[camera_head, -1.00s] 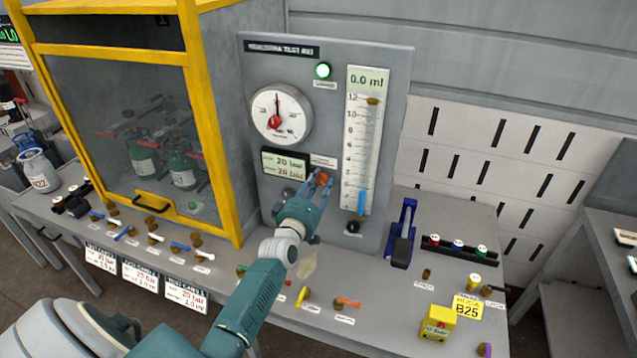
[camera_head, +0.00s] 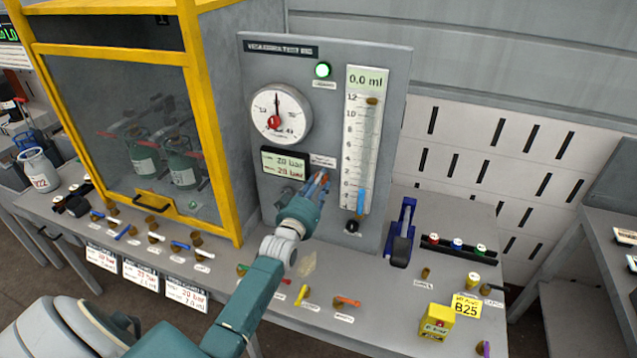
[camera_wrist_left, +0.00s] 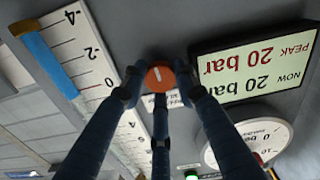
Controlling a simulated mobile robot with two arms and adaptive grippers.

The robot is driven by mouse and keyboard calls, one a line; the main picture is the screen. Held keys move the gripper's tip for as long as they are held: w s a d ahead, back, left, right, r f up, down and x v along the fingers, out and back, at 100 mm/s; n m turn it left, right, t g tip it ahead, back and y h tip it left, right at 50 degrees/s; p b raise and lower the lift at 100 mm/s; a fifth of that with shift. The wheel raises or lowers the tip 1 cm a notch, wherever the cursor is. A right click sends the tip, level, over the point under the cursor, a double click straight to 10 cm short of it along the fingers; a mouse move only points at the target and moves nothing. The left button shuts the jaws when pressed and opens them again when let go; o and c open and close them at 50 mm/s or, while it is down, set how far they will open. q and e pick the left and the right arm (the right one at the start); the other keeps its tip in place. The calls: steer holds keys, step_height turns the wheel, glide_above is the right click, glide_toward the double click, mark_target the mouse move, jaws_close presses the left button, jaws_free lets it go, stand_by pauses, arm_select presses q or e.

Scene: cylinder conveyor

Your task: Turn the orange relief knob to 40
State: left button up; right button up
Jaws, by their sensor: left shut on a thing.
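The orange relief knob (camera_wrist_left: 159,79) shows in the left wrist view on the grey panel, with a pale mark line on its face. My left gripper (camera_wrist_left: 157,88) has its dark fingers around the knob and is shut on it. In the head view the left gripper (camera_head: 316,186) reaches the panel below the display and largely hides the knob. The display (camera_head: 285,163) reads 20 bar on both lines, now and peak. The round gauge (camera_head: 279,114) has a dark needle pointing up and a red part low on its face. My right gripper is not in view.
A tall scale (camera_head: 362,140) with a blue column stands right of the knob. A blue lever (camera_head: 402,232) stands on the bench to the right. A yellow-framed cabinet (camera_head: 205,130) is at left. Small valves and a yellow box (camera_head: 436,322) occupy the bench front.

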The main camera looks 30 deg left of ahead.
arm_select(q)
steer(key=shift+s+d+f, duration=0.1)
steer(key=shift+d+f, duration=0.1)
steer(key=shift+f, duration=0.45)
steer(key=o, duration=1.2)
steer(key=shift+c, duration=0.2)
steer(key=shift+r, duration=0.2)
steer(key=shift+r, duration=0.1)
steer(key=v, duration=0.7)
steer(key=shift+s+d, duration=0.15)
steer(key=shift+s, duration=0.25)
